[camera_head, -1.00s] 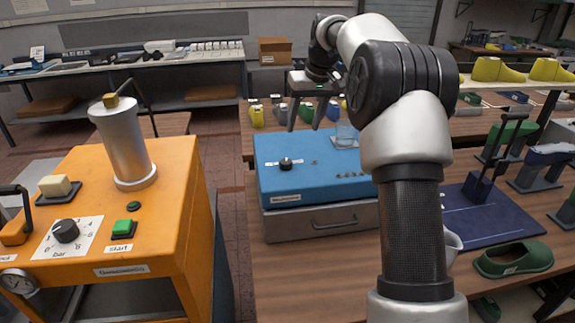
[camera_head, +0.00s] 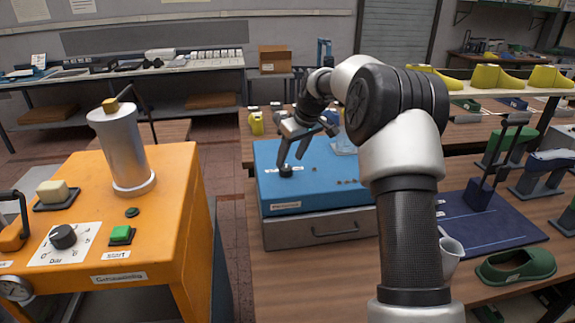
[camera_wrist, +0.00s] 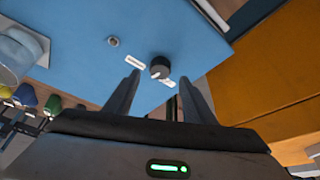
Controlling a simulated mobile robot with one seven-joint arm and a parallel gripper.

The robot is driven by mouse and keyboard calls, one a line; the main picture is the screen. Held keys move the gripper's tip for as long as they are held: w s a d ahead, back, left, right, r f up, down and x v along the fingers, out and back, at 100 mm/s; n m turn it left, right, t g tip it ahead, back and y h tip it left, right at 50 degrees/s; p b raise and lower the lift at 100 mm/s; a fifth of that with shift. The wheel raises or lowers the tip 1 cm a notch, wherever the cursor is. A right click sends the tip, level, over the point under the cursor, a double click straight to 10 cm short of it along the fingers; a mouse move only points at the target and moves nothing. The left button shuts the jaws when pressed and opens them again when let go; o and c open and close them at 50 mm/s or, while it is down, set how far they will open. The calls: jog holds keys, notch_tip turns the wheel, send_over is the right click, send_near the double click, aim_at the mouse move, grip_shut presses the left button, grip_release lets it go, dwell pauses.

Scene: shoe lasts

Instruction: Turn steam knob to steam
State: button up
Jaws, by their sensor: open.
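The steam knob (camera_head: 286,171) is a small black round knob on top of the blue box (camera_head: 330,176), near its left side. In the wrist view the knob (camera_wrist: 160,68) has a pale pointer mark and a white label on either side. My gripper (camera_head: 290,162) is open just above the knob in the head view. In the wrist view the fingers of my gripper (camera_wrist: 160,82) reach toward the knob, with the knob lying between and a little beyond their tips. I cannot tell whether a finger touches it. The label text is too small to read.
A clear glass vessel (camera_head: 345,138) stands on the blue box behind my arm. The orange machine (camera_head: 165,215) with a metal cylinder (camera_head: 122,150) stands to the left across a gap.

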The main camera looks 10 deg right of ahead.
aim_at(286, 168)
jog(key=shift+x, duration=2.3)
jog(key=shift+c, duration=0.3)
jog(key=c, duration=1)
